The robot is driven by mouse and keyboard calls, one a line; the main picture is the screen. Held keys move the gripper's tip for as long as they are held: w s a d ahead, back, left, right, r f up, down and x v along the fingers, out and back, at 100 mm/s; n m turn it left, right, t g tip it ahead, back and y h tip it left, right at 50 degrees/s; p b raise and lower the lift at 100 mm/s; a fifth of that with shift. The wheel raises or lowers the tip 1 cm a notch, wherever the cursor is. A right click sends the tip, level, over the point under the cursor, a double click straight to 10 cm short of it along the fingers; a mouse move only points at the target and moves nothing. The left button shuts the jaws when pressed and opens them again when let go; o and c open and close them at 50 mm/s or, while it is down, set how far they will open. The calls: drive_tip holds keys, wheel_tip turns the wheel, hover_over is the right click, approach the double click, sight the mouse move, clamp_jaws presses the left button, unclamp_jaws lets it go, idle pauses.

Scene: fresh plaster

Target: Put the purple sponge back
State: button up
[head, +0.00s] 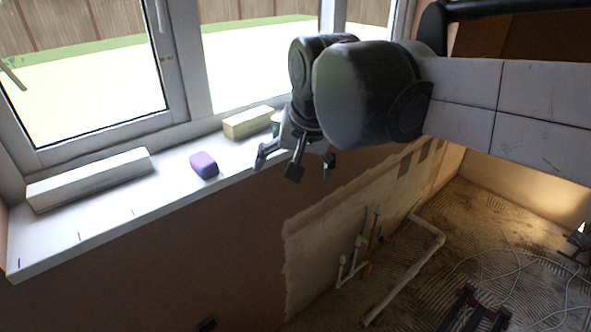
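The purple sponge (204,165) is a small rounded block lying on the white window sill (110,214), near the sill's middle. My gripper (295,166) is to the right of the sponge in the picture, around the sill's front edge. Its dark fingers are spread and point downward. I see nothing between them, and the gripper looks apart from the sponge.
A long pale block (90,179) lies left of the sponge against the window frame. A shorter cream block (248,122) lies to its right. A greenish object (276,123) is partly hidden behind my gripper. White pipes (410,268) run below, by the wall.

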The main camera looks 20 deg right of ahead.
drive_tip(key=s+d+f+n+t, duration=0.2)
drive_tip(key=s+d+f+n, duration=0.1)
drive_tip(key=s+f, duration=0.5)
drive_tip(key=s+n, duration=0.1)
drive_tip(key=s, duration=0.1)
drive_tip(key=shift+s+d+f, duration=0.15)
drive_tip(key=shift+s+d, duration=0.15)
drive_tip(key=shift+d, duration=0.1)
wheel_tip(320, 180, down, 7)
drive_tip(key=b, duration=0.6)
drive_tip(key=shift+b, duration=0.35)
